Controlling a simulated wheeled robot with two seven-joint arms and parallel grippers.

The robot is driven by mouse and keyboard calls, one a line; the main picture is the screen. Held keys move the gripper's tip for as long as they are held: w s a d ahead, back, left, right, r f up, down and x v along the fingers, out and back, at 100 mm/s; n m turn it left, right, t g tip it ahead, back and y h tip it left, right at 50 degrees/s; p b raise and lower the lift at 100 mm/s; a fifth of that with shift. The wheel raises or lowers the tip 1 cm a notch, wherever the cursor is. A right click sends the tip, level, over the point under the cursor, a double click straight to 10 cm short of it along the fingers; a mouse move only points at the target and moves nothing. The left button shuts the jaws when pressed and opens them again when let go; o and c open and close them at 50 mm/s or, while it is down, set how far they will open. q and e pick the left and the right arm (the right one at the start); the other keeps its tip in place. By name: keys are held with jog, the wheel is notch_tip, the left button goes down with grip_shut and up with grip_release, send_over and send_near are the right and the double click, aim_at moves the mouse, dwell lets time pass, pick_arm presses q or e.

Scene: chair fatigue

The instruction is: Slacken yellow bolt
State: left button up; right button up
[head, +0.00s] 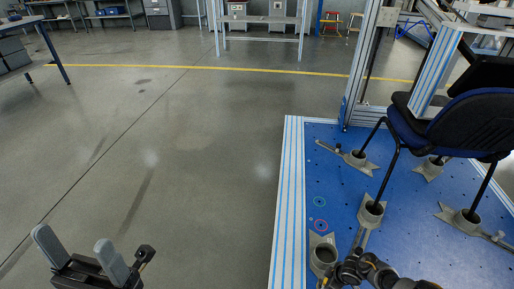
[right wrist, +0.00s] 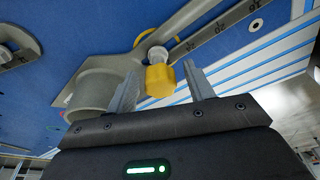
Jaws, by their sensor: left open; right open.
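The yellow bolt (right wrist: 160,80) shows in the right wrist view, its faceted yellow head on a pale shank against a grey clamp bracket (right wrist: 180,30). My right gripper (right wrist: 158,72) is open, with one finger on each side of the bolt head. A gap shows at the right finger; whether the left finger touches cannot be told. In the head view, part of my right arm (head: 372,270) shows at the bottom, over the platform by a grey cup; the bolt cannot be made out there. My left gripper (head: 72,240) is open and empty at the lower left, above the floor.
A dark blue chair (head: 470,120) stands with its legs in grey cup holders (head: 371,212) on a blue platform (head: 420,245) with a striped aluminium edge. A metal frame post (head: 360,65) rises at the platform's back. The floor left of the platform is clear.

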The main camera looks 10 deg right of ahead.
jog(key=shift+m, duration=0.4)
jog(key=shift+a+m+p, duration=0.1)
jog(key=shift+m+p, duration=0.25)
jog(key=shift+m, duration=0.05)
jog(key=shift+r+m+h+p, duration=0.1)
jog(key=shift+m+h+p, duration=0.2)
jog(key=shift+m+p, duration=0.45)
jog(key=shift+m+t, duration=0.3)
jog(key=shift+m, duration=0.55)
